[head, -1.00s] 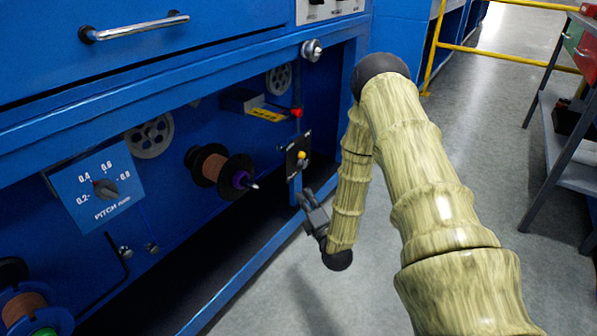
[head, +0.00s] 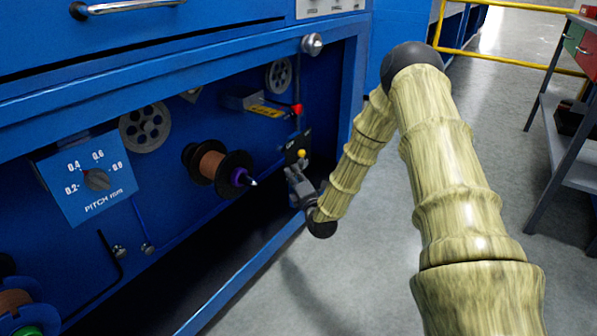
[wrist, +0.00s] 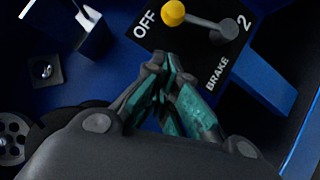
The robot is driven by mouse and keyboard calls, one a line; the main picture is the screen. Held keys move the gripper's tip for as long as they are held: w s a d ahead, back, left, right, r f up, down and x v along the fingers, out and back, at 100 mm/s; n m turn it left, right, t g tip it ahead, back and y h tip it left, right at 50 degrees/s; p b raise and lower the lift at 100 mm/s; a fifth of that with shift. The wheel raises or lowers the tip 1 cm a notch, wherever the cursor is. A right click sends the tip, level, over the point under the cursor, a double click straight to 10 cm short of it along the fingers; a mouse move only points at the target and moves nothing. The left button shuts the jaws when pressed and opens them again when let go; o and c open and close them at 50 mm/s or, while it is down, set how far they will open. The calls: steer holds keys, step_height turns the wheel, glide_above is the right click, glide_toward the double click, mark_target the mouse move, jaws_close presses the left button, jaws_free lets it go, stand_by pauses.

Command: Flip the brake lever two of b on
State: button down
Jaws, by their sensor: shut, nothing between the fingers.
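The brake lever has a yellow ball knob (wrist: 173,13) on a grey arm (wrist: 205,25). It is mounted on a black plate (wrist: 218,66) marked "OFF", "BRAKE" and "2". In the wrist view the knob lies on the side of the "OFF" mark. In the head view the yellow knob (head: 301,153) shows just above my gripper (head: 293,172). In the wrist view my gripper (wrist: 165,62) is shut and empty, its fingertips over the plate's lower edge and apart from the knob in the picture. The remaining gap in depth is unclear.
A copper spool (head: 212,166) with a protruding spindle is left of my gripper. A red-knobbed lever (head: 297,108) and a yellow label (head: 264,111) sit above. The blue frame post (head: 347,105) stands to the right. The grey floor (head: 330,285) is open.

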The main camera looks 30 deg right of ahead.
steer(key=shift+w+d+r+b, duration=0.3)
steer(key=shift+w+d+b, duration=0.1)
steer(key=shift+d, duration=0.35)
steer(key=shift+w+d+r+b, duration=0.3)
steer(key=shift+w+d, duration=0.1)
steer(key=shift+d, duration=0.3)
steer(key=shift+w+r+p, duration=0.1)
steer(key=shift+r+p, duration=0.15)
steer(key=shift+p, duration=0.25)
